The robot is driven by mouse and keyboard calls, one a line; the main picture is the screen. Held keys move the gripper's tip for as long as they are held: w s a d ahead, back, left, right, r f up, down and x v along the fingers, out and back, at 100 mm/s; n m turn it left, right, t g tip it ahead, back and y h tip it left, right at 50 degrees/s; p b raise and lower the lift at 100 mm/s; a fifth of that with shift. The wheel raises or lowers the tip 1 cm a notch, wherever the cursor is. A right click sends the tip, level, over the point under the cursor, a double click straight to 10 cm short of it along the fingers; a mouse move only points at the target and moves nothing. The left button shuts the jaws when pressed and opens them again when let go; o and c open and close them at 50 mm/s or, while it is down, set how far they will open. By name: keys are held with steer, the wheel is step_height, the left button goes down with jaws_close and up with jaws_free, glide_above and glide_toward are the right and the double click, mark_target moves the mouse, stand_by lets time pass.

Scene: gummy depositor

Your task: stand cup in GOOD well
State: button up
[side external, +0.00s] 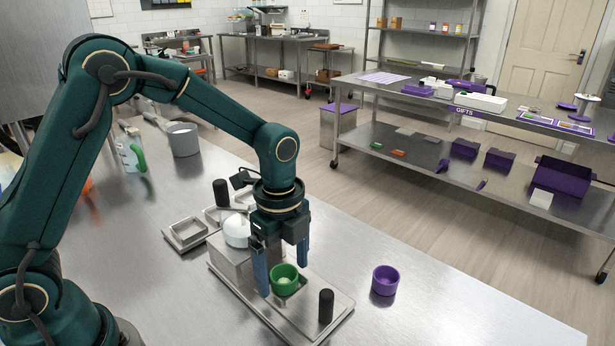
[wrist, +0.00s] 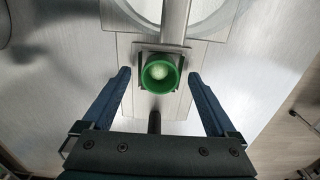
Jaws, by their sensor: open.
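A green cup (side external: 285,281) stands upright on the depositor's metal base plate (side external: 322,322), at its square holder. In the wrist view the green cup (wrist: 160,73) sits between the fingertips, with something pale green inside. My gripper (side external: 282,272) is open, one blue finger on each side of the cup. In the wrist view my gripper (wrist: 159,76) shows gaps between both fingers and the cup. A purple cup (side external: 385,280) stands upright on the bench, right of the plate. Square metal frames (side external: 186,233) lie behind left of the depositor; no GOOD label is readable.
A black post (side external: 326,306) rises from the plate close to the green cup. The depositor's metal block (side external: 233,265) and white bowl (side external: 237,231) stand left of my gripper. A metal pot (side external: 183,139) is farther back. The bench right of the purple cup is clear.

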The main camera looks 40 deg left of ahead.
jaws_close()
steer(key=shift+r, duration=0.1)
steer(key=shift+r, duration=1.1)
steer(key=shift+r, duration=2.5)
